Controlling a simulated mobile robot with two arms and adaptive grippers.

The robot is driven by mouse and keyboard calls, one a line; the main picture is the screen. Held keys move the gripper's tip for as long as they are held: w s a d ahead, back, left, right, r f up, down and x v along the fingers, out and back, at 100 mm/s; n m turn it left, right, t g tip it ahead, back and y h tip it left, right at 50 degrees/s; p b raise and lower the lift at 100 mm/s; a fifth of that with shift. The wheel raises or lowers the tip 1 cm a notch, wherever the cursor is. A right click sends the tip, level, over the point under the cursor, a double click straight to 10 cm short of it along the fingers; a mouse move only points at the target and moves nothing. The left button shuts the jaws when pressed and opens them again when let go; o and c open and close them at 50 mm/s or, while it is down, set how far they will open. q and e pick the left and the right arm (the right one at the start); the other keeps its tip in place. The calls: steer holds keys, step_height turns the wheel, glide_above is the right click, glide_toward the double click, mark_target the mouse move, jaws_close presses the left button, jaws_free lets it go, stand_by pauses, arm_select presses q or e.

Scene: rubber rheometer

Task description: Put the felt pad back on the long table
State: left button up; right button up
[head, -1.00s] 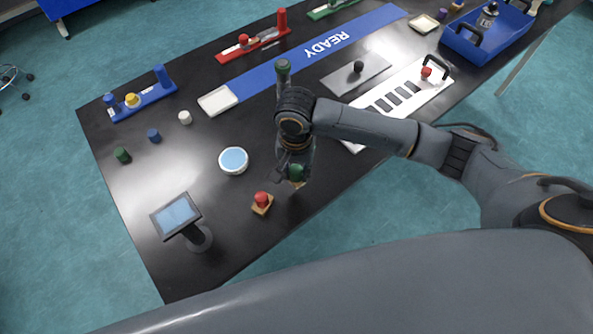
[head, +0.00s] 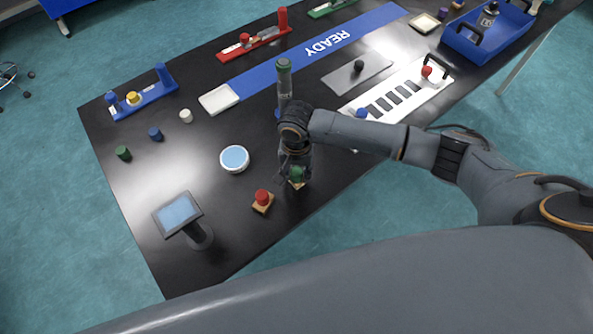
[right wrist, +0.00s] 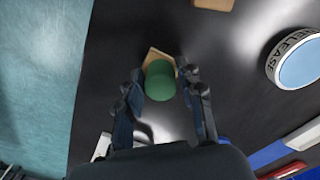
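A small tan block with a green knob (head: 296,173) stands on the long black table (head: 225,275) near its front edge. I cannot tell whether this block is the felt pad. My right gripper (head: 293,172) is over it, pointing down. In the right wrist view, the green knob (right wrist: 160,82) is between the two fingertips of my right gripper (right wrist: 162,76), which are apart with a gap visible on each side. The tan block under the knob is partly hidden. My left gripper is not in view.
A tan block with a red knob (head: 263,198) stands just left of the green one. A round blue-topped button (head: 234,158) and a tablet stand (head: 178,214) are further left. A clear green-capped bottle (head: 284,85) stands behind my wrist. The white slotted plate (head: 433,80) lies to the right.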

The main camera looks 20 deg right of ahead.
mark_target(296, 172)
steer(key=shift+o, duration=0.6)
step_height(296, 172, up, 12)
steer(key=b, duration=0.1)
steer(key=shift+r, duration=0.15)
stand_by(0.4)
